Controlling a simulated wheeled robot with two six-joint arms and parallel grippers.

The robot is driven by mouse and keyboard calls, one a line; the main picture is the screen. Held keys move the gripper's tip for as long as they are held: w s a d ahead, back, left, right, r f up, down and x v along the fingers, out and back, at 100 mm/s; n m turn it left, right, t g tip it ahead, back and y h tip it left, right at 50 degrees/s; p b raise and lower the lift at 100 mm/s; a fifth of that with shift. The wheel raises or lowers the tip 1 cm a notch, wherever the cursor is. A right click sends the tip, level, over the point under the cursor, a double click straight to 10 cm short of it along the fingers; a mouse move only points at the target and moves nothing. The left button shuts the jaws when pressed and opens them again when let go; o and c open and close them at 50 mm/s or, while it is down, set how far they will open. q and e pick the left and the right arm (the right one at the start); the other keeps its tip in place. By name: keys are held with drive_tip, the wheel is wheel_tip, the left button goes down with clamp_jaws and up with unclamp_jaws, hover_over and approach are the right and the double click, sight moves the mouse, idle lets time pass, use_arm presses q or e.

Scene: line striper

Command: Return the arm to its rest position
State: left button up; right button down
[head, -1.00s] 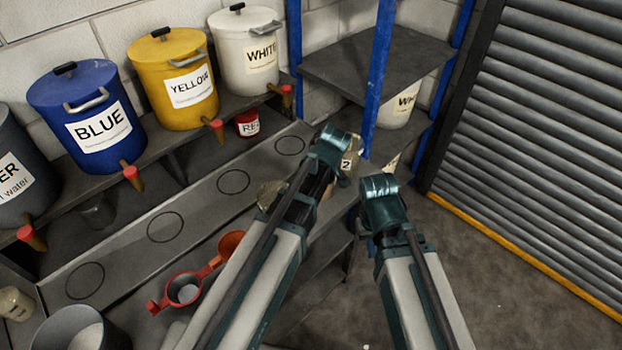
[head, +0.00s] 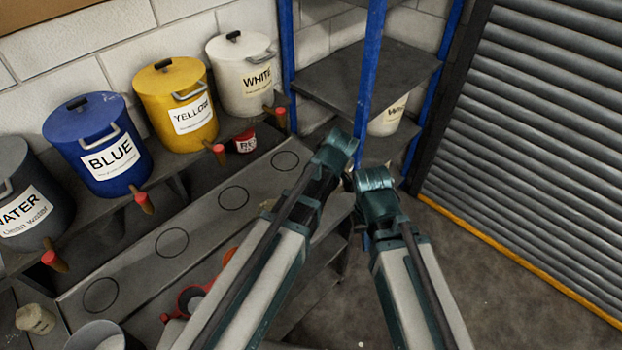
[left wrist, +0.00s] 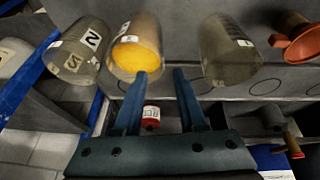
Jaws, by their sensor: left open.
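Both of my arms reach up from the bottom of the head view and end close together near the shelf rack. My right gripper (head: 374,180) is at the end of the right arm; its fingers are turned away, so their opening cannot be seen. My left gripper is hidden behind its own wrist in the head view. In the left wrist view my left gripper (left wrist: 161,74) is open, with its two fingers apart and nothing held between them. A clear cup with yellow contents (left wrist: 135,52) shows just beyond the fingertips; I cannot tell whether they touch.
Blue (head: 97,150), yellow (head: 177,105) and white (head: 242,75) drums and a dark water drum (head: 30,195) line the bench's raised ledge. A blue-post rack (head: 367,75) stands beyond my arms. A roller shutter (head: 545,130) is at right. Open floor (head: 510,300) lies in front of it.

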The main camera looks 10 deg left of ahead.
use_arm(q)
drive_tip(key=shift+s+d+r, duration=0.1)
drive_tip(key=shift+r, duration=0.25)
drive_tip(key=s+a+m+h, duration=0.1)
drive_tip(key=s+a+m, duration=0.1)
drive_tip(key=s+m, duration=0.1)
drive_tip(key=s+a+f+m+g+h, duration=0.1)
drive_tip(key=s+a+m, duration=0.1)
drive_tip(key=s+m, duration=0.1)
drive_tip(key=s+a+m+g+h, duration=0.1)
drive_tip(key=s+a+m, duration=0.2)
drive_tip(key=m, duration=0.2)
drive_tip(key=shift+s+f, duration=0.25)
drive_tip(key=shift+f, duration=0.05)
drive_tip(key=s+d+f+m+g+b, duration=0.1)
drive_tip(key=s+d+f+m+b, duration=0.3)
drive_tip(key=d+f+b, duration=0.5)
drive_tip(key=shift+s+d+m+y, duration=0.4)
drive_tip(key=shift+s+d, duration=0.55)
drive_tip(key=shift+s, duration=0.1)
